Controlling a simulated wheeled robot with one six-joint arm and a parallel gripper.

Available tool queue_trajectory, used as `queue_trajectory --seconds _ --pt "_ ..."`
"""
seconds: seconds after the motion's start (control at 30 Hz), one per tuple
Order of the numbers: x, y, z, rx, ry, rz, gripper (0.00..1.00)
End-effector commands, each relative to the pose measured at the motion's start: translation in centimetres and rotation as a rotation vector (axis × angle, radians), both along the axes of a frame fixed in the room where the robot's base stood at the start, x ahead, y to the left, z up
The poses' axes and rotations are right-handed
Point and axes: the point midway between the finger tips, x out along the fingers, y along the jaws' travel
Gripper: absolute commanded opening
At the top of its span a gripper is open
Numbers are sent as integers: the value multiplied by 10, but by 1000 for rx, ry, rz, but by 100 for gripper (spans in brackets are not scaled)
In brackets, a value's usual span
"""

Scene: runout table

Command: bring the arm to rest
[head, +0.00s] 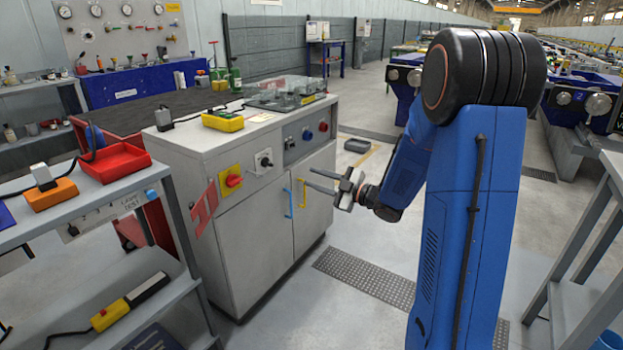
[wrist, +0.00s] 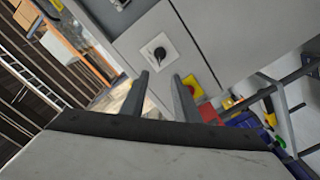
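My gripper (head: 308,177) is in the middle of the head view, at the end of my blue arm. Its two fingers point left toward the front of the grey cabinet (head: 222,250). The fingers are apart with nothing between them, and the gripper looks clear of the cabinet. In the wrist view my gripper (wrist: 160,76) also shows two spread fingers, with the cabinet front and a black rotary knob (wrist: 159,53) beyond them.
A grey shelf table (head: 100,215) with a red tray (head: 113,163) stands at the left. A yellow meter (head: 222,121) lies on the cabinet top. Another grey table (head: 577,300) is at the right edge. Floor (head: 300,330) is open around a dark grating (head: 365,277).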

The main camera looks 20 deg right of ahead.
Motion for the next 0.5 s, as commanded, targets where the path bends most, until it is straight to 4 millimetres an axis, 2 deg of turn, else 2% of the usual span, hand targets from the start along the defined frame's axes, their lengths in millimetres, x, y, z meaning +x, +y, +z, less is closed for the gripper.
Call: queue_trajectory --seconds 0.5 --pt "1 -1 4 -13 13 -28 28"
